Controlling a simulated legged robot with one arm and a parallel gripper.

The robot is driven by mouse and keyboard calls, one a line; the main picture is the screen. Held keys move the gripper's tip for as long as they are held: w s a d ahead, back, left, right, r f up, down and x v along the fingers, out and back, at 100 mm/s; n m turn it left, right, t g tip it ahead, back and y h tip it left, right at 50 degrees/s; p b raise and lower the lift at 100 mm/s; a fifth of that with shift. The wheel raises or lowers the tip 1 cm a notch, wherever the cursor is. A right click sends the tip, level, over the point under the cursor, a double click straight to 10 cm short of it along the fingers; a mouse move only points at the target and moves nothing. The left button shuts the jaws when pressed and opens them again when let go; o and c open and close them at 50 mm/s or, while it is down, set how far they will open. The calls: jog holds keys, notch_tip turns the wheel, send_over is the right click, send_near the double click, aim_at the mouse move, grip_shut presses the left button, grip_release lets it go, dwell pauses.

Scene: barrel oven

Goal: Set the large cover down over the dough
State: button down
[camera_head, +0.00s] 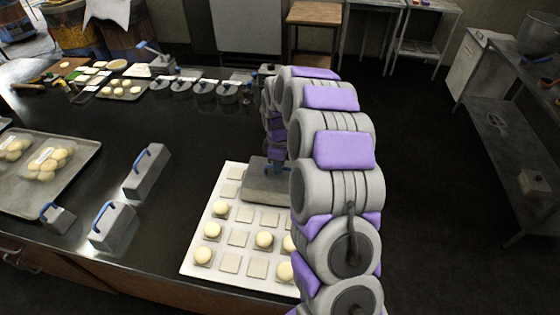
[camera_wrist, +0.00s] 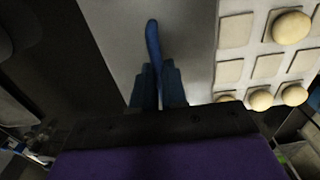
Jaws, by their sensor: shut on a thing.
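My gripper (camera_head: 275,168) is shut on the blue handle (camera_wrist: 153,50) of a large grey cover (camera_head: 262,187). The cover is over the far part of a white board (camera_head: 192,262), partly hidden by my arm. Whether it touches the board I cannot tell. Several round dough balls (camera_head: 212,230) sit on the board among flat square pads; some may be hidden by my arm. In the wrist view the cover (camera_wrist: 195,40) lies below the fingers (camera_wrist: 158,88), with dough balls (camera_wrist: 291,27) and pads uncovered to its right.
Two long grey covers (camera_head: 147,175) (camera_head: 113,228) and a small one (camera_head: 58,219) stand on the dark counter left of the board. A tray (camera_head: 72,165) of bagged dough is at far left. Several round pots (camera_head: 204,91) line the back. Open counter lies between.

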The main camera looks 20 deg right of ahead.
jog(key=shift+a+f, duration=0.1)
jog(key=shift+a, duration=0.75)
jog(key=shift+d, duration=0.95)
jog(key=shift+s+a+p, duration=0.1)
jog(key=shift+a+p, duration=0.2)
jog(key=shift+a, duration=0.15)
jog(key=shift+d, duration=0.45)
jog(key=shift+a+p, duration=0.3)
jog(key=shift+a, duration=0.1)
jog(key=shift+d, duration=0.15)
